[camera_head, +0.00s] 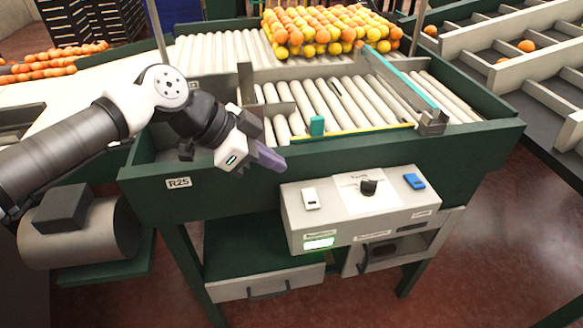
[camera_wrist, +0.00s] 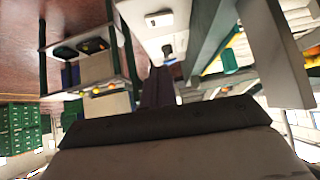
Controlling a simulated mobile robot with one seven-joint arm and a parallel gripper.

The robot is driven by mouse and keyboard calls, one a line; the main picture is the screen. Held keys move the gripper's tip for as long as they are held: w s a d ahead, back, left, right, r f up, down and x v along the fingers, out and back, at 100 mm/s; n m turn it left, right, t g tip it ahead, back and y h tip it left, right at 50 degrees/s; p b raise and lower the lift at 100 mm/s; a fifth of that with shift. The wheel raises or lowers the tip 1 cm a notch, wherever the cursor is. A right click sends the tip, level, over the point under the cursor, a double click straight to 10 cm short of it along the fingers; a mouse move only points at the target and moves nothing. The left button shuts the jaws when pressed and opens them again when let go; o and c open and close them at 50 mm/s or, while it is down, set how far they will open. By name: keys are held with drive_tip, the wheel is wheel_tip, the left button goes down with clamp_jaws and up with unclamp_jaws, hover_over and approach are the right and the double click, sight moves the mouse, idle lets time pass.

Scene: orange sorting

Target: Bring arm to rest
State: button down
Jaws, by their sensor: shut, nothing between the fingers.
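My gripper (camera_head: 268,158) shows in the head view at the end of my white and grey arm. Its purple fingers are together with nothing between them. It hangs in front of the green machine's front panel (camera_head: 230,178), to the upper left of the control box (camera_head: 360,212). From this view I cannot tell whether it touches the panel. In the wrist view my fingers (camera_wrist: 158,88) point up the picture, towards the pale control box (camera_wrist: 160,22).
The control box carries a black knob (camera_head: 368,187), a blue switch (camera_head: 414,181), a white switch (camera_head: 310,198) and a lit green display (camera_head: 319,243). Rollers (camera_head: 340,100) lie behind, with a heap of oranges and yellow fruit (camera_head: 330,30). Sorting lanes (camera_head: 520,55) stand at right.

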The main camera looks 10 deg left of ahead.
drive_tip(key=shift+v, duration=0.75)
drive_tip(key=shift+s, duration=0.15)
